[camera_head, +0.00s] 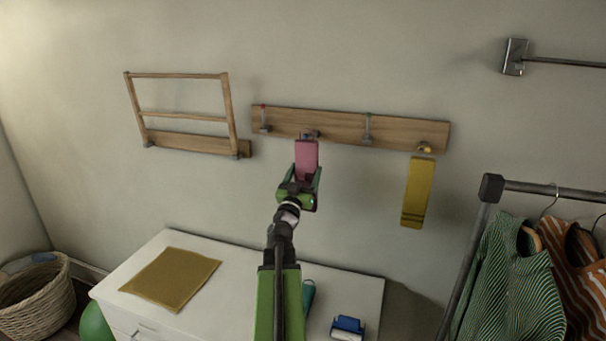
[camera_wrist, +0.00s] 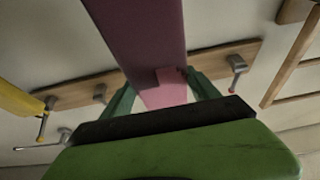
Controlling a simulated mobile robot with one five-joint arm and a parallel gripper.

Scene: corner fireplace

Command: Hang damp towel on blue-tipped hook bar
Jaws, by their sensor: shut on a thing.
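A pink towel (camera_head: 306,158) hangs upright in front of the wooden hook bar (camera_head: 343,128) on the wall. My gripper (camera_head: 305,180) is shut on the towel's lower part, with a green finger at each side. The blue-tipped hook (camera_head: 307,134) shows just above the towel's top edge. The towel hides part of this hook, so I cannot tell whether the towel is on it. In the wrist view, the towel (camera_wrist: 140,40) runs between the fingers (camera_wrist: 160,98) and covers the middle of the bar.
A yellow towel (camera_head: 417,192) hangs from the bar's right hook. A red-tipped hook (camera_head: 264,119) is at left. A wooden rack (camera_head: 183,117) is left of the bar. Below stands a white cabinet (camera_head: 240,262) with a mustard cloth (camera_head: 171,278). A clothes rail (camera_head: 484,205) stands right.

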